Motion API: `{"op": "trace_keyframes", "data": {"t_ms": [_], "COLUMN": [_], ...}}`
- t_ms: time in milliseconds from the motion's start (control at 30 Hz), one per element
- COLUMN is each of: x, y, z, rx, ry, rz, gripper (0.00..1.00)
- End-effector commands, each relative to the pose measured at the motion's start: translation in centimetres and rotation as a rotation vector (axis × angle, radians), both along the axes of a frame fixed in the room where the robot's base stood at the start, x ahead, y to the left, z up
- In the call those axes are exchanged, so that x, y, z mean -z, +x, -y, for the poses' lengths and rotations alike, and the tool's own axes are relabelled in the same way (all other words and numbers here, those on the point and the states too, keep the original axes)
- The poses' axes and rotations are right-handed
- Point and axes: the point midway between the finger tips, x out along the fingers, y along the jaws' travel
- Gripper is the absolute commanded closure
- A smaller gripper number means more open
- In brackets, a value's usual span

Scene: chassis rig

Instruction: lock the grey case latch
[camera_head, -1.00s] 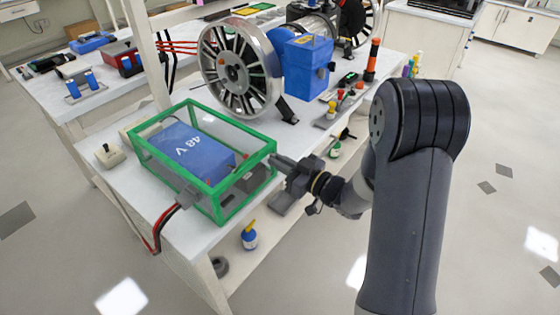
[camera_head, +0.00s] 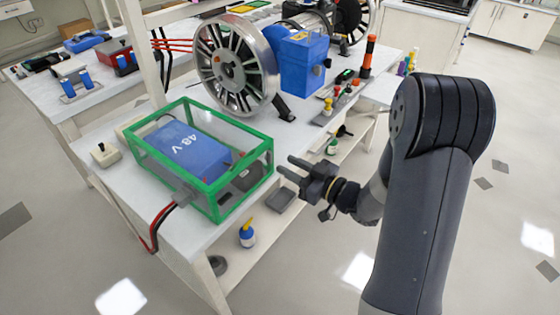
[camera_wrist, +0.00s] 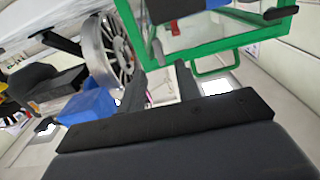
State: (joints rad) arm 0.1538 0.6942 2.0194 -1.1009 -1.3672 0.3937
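The case has a green frame (camera_head: 207,187), clear walls and a blue 48 V block (camera_head: 186,148) inside. It stands on the near end of the white bench. The green frame also shows at the top of the wrist view (camera_wrist: 225,42). A small dark grey part (camera_wrist: 157,47) sits by the frame there; I cannot tell if it is the latch or how it is set. My gripper (camera_head: 284,166) is just right of the case's right side, apart from it. Its two fingers are spread and empty, and they point toward the case.
A spoked metal wheel (camera_head: 232,68) and a blue box (camera_head: 304,62) stand behind the case. Red and black cables (camera_head: 158,222) hang from its front left. A bottle (camera_head: 247,234) stands on the lower shelf.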

Motion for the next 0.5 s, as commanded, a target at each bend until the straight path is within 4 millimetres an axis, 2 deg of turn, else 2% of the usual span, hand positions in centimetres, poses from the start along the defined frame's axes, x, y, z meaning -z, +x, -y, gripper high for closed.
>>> {"op": "trace_keyframes", "data": {"t_ms": [33, 200, 500], "x": [0.1, 0.0, 0.0], "y": [-0.6, -2.4, -3.7], "z": [1.0, 3.1, 4.7], "rx": [0.006, 0.004, 0.000], "ry": [0.000, 0.001, 0.001], "rz": [-0.002, -0.001, -0.001], "gripper": [0.68, 0.68, 0.68]}}
